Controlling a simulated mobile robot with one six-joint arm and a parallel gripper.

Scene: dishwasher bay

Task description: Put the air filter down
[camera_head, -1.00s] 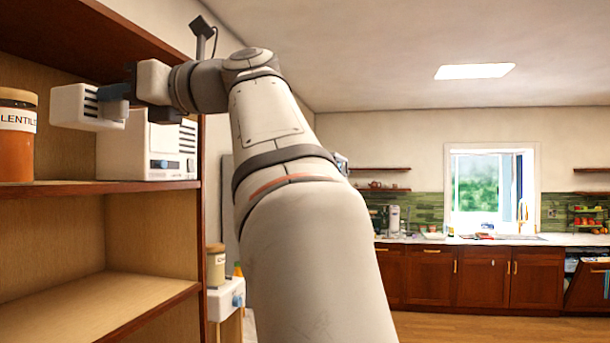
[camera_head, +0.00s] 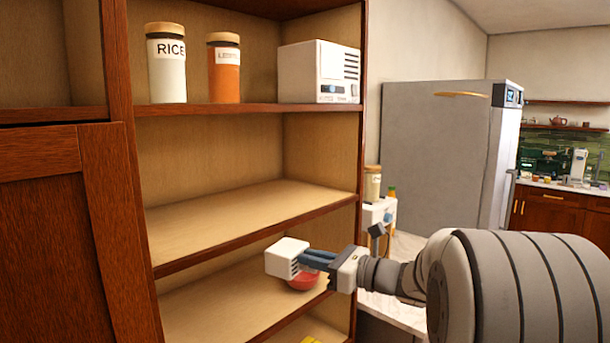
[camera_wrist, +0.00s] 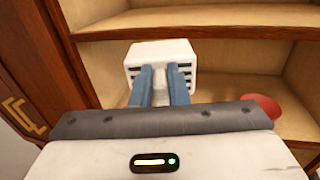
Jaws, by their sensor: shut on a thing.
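The air filter (camera_head: 285,257) is a small white box with dark slots. My gripper (camera_head: 312,260) is shut on it and holds it in front of the lower part of the open shelf unit. In the wrist view the air filter (camera_wrist: 160,58) sits between the two blue fingers (camera_wrist: 160,85), with slots showing on both sides. I cannot tell whether it touches a shelf board. A red bowl (camera_head: 304,281) is just below and behind my fingers, partly hidden by them.
The middle shelf (camera_head: 240,213) is bare. The upper shelf holds a rice jar (camera_head: 166,70), a lentil jar (camera_head: 224,72) and a white appliance (camera_head: 318,72). The lower shelf (camera_head: 220,305) has free room left of the bowl. A yellow thing (camera_head: 311,340) shows at the bottom.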

